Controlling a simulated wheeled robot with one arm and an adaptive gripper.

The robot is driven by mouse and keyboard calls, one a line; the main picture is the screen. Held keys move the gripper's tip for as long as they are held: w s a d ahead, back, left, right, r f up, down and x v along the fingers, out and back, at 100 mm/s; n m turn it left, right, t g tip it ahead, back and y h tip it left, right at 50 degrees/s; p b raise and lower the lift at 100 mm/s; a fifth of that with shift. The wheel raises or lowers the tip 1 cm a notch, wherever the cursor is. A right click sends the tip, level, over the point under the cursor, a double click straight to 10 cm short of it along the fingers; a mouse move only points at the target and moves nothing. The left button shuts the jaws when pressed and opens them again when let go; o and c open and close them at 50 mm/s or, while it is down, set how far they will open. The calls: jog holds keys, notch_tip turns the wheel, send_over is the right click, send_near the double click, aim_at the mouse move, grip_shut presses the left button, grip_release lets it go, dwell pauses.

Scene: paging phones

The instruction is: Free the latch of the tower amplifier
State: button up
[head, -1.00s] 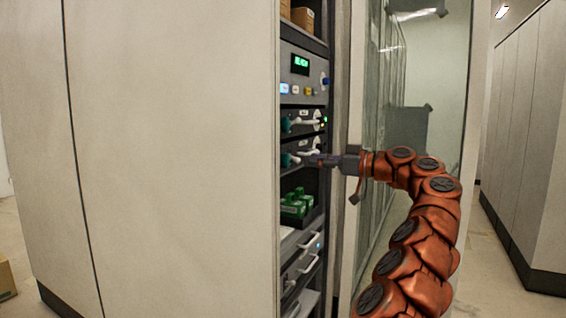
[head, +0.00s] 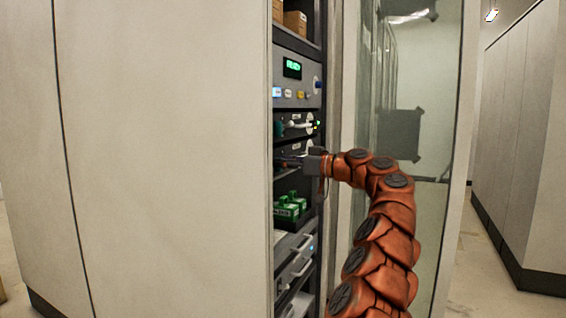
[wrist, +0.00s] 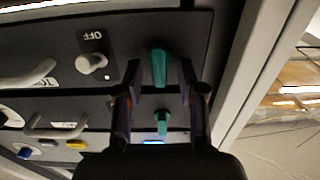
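A dark amplifier panel (wrist: 210,45) with an OFF label and a pale knob (wrist: 92,62) fills the upper wrist view, which shows the rack upside down. Its teal latch (wrist: 158,68) stands between the two fingertips of my gripper (wrist: 160,78). The fingers are apart on either side of it; I cannot tell whether they touch it. In the head view my gripper (head: 284,161) reaches into the rack at the lower of two amplifier units (head: 285,150), and hides that latch. I cannot read which unit is labelled tower.
A second teal latch (wrist: 162,122) belongs to the neighbouring unit. A handle (wrist: 28,76) is left of the knob. In the head view, green items (head: 289,209) sit on a shelf below. The cabinet side (head: 165,160) is left and a glass door (head: 425,215) stands behind my arm.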

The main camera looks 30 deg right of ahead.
grip_shut()
jog(key=shift+r+m, duration=0.1)
jog(key=shift+m, duration=0.2)
jog(key=shift+w+d+f+m+p, duration=0.1)
jog(key=shift+d+f+m+p, duration=0.1)
jog(key=shift+m+p, duration=2.45)
jog(key=shift+w+d+f+m+p, duration=0.1)
jog(key=shift+f+m+p, duration=0.1)
jog(key=shift+m+p, duration=2.45)
jog(key=shift+w+d+f+m+p, duration=0.1)
jog(key=shift+d+f+m+p, duration=0.1)
jog(key=shift+m+p, duration=2.4)
jog(key=shift+m+b, duration=0.8)
jog(key=shift+m, duration=0.1)
grip_release()
jog(key=shift+s, duration=0.15)
